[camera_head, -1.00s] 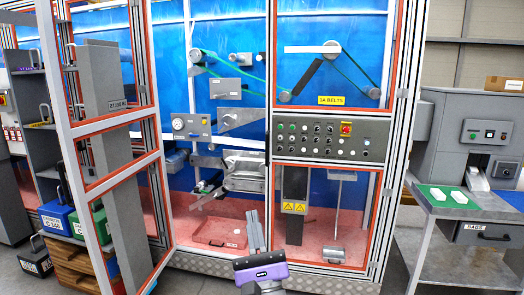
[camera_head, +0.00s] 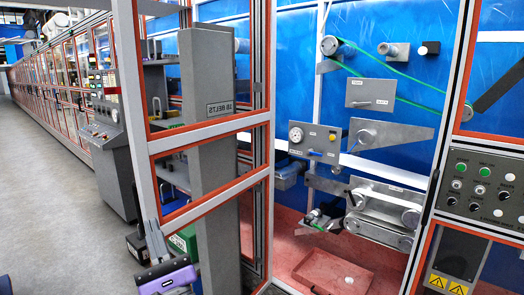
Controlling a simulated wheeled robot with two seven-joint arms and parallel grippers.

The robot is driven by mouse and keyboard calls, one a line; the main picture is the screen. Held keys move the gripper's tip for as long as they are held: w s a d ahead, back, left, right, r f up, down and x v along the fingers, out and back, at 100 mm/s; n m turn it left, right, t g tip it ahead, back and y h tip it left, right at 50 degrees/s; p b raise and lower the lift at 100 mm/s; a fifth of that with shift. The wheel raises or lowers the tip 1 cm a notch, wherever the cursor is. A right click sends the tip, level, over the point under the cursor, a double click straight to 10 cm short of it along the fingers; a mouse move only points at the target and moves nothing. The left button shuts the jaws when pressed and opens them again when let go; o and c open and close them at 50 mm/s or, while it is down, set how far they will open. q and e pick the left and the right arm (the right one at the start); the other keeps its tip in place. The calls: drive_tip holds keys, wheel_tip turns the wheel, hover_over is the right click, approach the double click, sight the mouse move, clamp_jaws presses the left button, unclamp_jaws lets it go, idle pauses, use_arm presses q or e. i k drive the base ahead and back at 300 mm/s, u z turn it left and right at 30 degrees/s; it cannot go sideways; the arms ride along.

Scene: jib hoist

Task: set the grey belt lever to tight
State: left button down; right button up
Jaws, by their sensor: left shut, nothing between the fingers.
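Inside the open machine bay, a metal panel (camera_head: 315,140) carries a round white dial and a small blue-tipped handle. My left gripper (camera_head: 153,232), with a purple body, is at the lower left, shut and empty, in front of the open door and well apart from the panel. My right gripper is not in view.
A red tray (camera_head: 330,272) lies on the bay floor. Clear grey floor (camera_head: 60,210) stretches left.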

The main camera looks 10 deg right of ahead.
sight(353, 104)
drive_tip(key=z, duration=0.25)
drive_tip(key=i, duration=1.9)
drive_tip(key=z, duration=1.45)
drive_tip(key=i, duration=0.6)
drive_tip(key=z, duration=0.5)
